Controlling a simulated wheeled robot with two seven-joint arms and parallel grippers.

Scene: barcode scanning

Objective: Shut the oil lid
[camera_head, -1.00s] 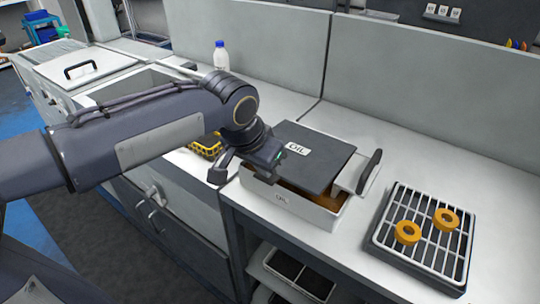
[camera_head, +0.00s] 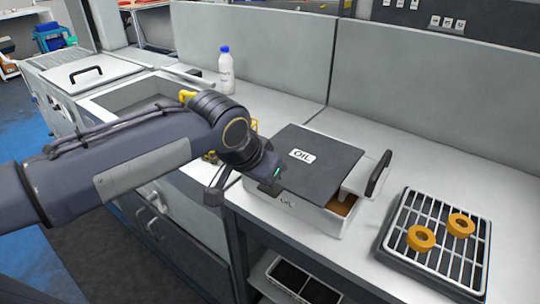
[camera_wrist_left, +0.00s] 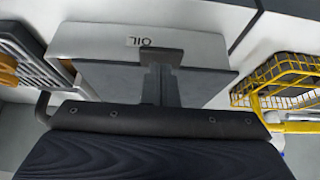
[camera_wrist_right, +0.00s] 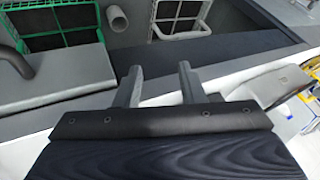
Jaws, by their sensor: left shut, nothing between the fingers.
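The white oil box (camera_head: 312,220) stands on the counter, labelled OIL on its front. Its dark grey lid (camera_head: 315,175), with a white OIL label, covers most of the top. Some amber interior (camera_head: 343,205) shows at the right end, beside a white bracket with a black handle (camera_head: 380,172). My left gripper (camera_head: 270,188) is at the lid's near-left edge. In the left wrist view the left gripper (camera_wrist_left: 160,75) has its fingers together and empty, in front of the lid (camera_wrist_left: 205,85); contact is unclear. My right gripper (camera_wrist_right: 160,85) is open and empty, outside the head view.
A dark rack (camera_head: 435,240) with two orange rings stands right of the box. A white bottle with a blue cap (camera_head: 226,72) stands at the back. A sink (camera_head: 140,95) is to the left, with a yellow basket (camera_wrist_left: 275,78) beside the box.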

